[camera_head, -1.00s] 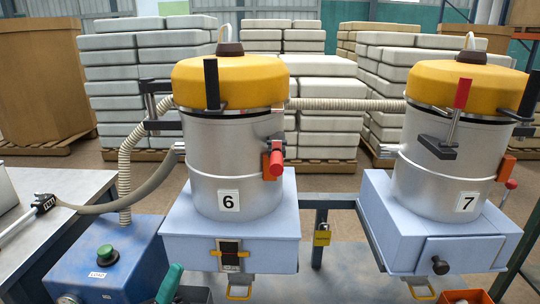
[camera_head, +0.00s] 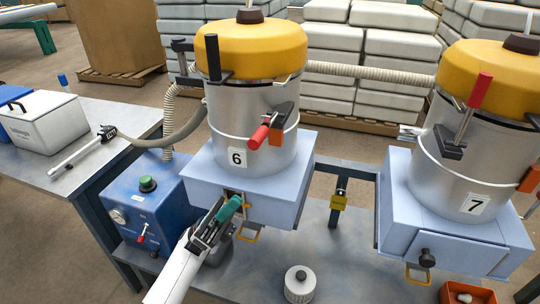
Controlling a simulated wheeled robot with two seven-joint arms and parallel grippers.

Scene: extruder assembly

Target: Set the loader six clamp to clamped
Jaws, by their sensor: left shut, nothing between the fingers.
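Loader six is a silver cylinder (camera_head: 252,110) with a yellow lid (camera_head: 252,45) and a "6" label, on a pale blue box (camera_head: 280,190). Its clamp has a red handle (camera_head: 260,135) at the lower right front of the cylinder, tilted down and left towards me. A black upright lever (camera_head: 212,57) stands at the lid's left front. My left gripper (camera_head: 228,208), with teal fingertips, is shut and empty. It is below the red handle, in front of the box's front latch, partly hiding it; I cannot tell whether they touch. My right gripper is out of view.
Loader seven (camera_head: 440,165) stands at right, its red handle (camera_head: 474,92) upright. A blue control box (camera_head: 160,210) is left of my gripper. A white cooler (camera_head: 45,125) sits on the left bench.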

